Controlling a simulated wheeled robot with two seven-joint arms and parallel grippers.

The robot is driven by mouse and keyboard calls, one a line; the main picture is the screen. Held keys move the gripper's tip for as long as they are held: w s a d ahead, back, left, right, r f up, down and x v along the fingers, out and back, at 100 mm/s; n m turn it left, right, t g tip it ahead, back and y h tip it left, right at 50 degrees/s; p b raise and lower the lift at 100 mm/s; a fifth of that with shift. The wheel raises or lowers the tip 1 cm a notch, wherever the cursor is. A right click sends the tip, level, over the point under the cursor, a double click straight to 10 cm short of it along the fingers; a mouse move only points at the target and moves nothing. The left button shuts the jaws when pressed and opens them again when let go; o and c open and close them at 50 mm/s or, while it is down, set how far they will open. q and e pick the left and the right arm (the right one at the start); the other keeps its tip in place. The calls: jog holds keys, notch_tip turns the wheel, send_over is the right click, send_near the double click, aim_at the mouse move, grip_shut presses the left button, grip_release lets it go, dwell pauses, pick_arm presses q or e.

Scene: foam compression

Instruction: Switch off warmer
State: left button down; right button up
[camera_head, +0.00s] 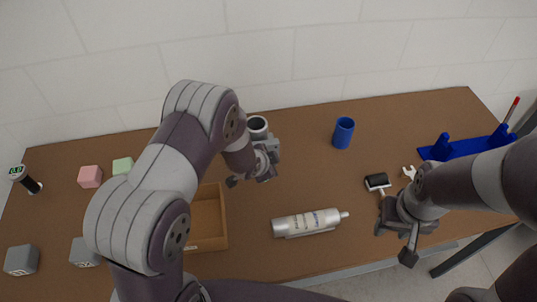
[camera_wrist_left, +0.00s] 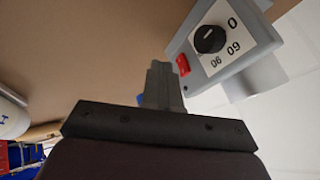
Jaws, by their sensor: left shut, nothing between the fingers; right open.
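The warmer (camera_wrist_left: 225,45) is a grey box at the upper right of the left wrist view. It has a white dial plate, a black knob (camera_wrist_left: 209,39) and a red switch (camera_wrist_left: 183,65). In the head view the warmer (camera_head: 273,147) stands at the back, partly hidden by my left arm. My left gripper (camera_wrist_left: 158,66) is shut and empty; its tips show just left of the red switch, and I cannot tell if they touch it. It also shows in the head view (camera_head: 250,181), in front of the warmer. My right gripper (camera_head: 393,245) is open and empty above the table's front right.
A silver bottle (camera_head: 308,223) lies in the middle front, and a wooden tray (camera_head: 209,220) is partly behind my left arm. A blue cup (camera_head: 343,132), a black-headed tool (camera_head: 377,181) and a blue rack (camera_head: 463,147) are right. Pink (camera_head: 90,176) and grey cubes (camera_head: 21,260) are left.

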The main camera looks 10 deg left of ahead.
pick_arm(q)
jog(key=shift+w+a+r, duration=0.1)
jog(key=shift+w+a, duration=0.1)
jog(key=shift+w, duration=0.35)
jog(key=shift+w+a, duration=0.15)
jog(key=shift+w, duration=0.05)
jog(key=shift+a, duration=0.1)
jog(key=shift+w, duration=0.15)
jog(key=shift+w+a, duration=0.1)
jog(key=shift+w, duration=0.15)
jog(key=shift+r, duration=0.15)
jog(key=shift+w+r+p, duration=0.1)
jog(key=shift+r+p, duration=0.6)
jog(key=shift+r, duration=0.15)
jog(key=shift+f, duration=0.1)
